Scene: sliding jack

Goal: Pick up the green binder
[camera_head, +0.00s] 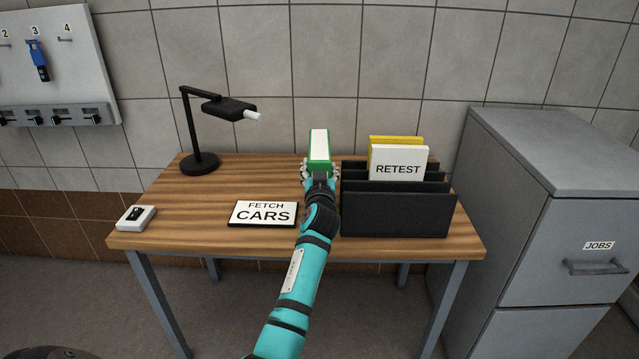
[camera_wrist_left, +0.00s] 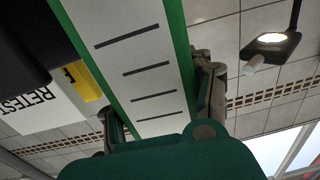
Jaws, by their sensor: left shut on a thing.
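The green binder (camera_head: 319,148) with a white label stands upright over the wooden desk (camera_head: 205,215), left of the black file rack (camera_head: 395,214). My left gripper (camera_head: 320,172) is shut on it, with a finger on each side. In the left wrist view the binder (camera_wrist_left: 148,62) fills the space between the fingers of the left gripper (camera_wrist_left: 163,108), its label with several dark lines facing the camera. The gripper hides its lower end in the head view, so I cannot tell whether it touches the desk. My right gripper is not in view.
The rack right beside the binder holds a white RETEST card (camera_head: 398,162) and a yellow folder (camera_head: 395,140). A FETCH CARS sign (camera_head: 262,213), a black lamp (camera_head: 198,160) and a small white box (camera_head: 136,217) are on the desk. A grey cabinet (camera_head: 555,155) stands at the right.

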